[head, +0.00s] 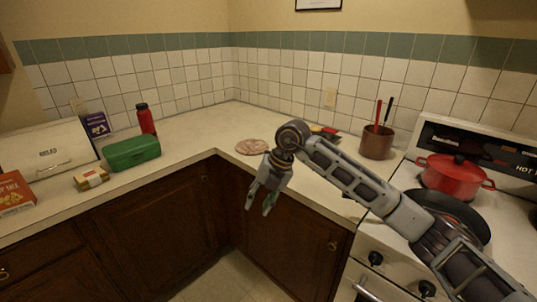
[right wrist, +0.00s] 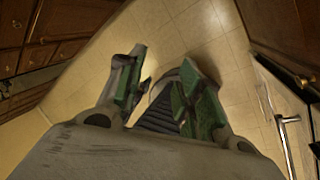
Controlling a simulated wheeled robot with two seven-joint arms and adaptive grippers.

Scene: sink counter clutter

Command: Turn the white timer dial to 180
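I cannot make out a white timer dial in either view; part of the counter and the stove is hidden behind my right arm. My right gripper (head: 259,204) hangs in front of the counter's front edge near the inner corner, pointing down over the floor. It is open and empty. In the right wrist view its two green-padded fingers (right wrist: 162,62) stand apart, with only the floor and a dark ribbed shape showing between and beyond them. My left gripper is in neither view.
On the left counter are a bread box (head: 50,152), green box (head: 132,152), red bottle (head: 146,119) and small cartons. A round pinkish mat (head: 252,146) lies near the corner. A utensil crock (head: 376,143) stands beside the stove, which bears a red pot (head: 453,173) and black pan (head: 470,219).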

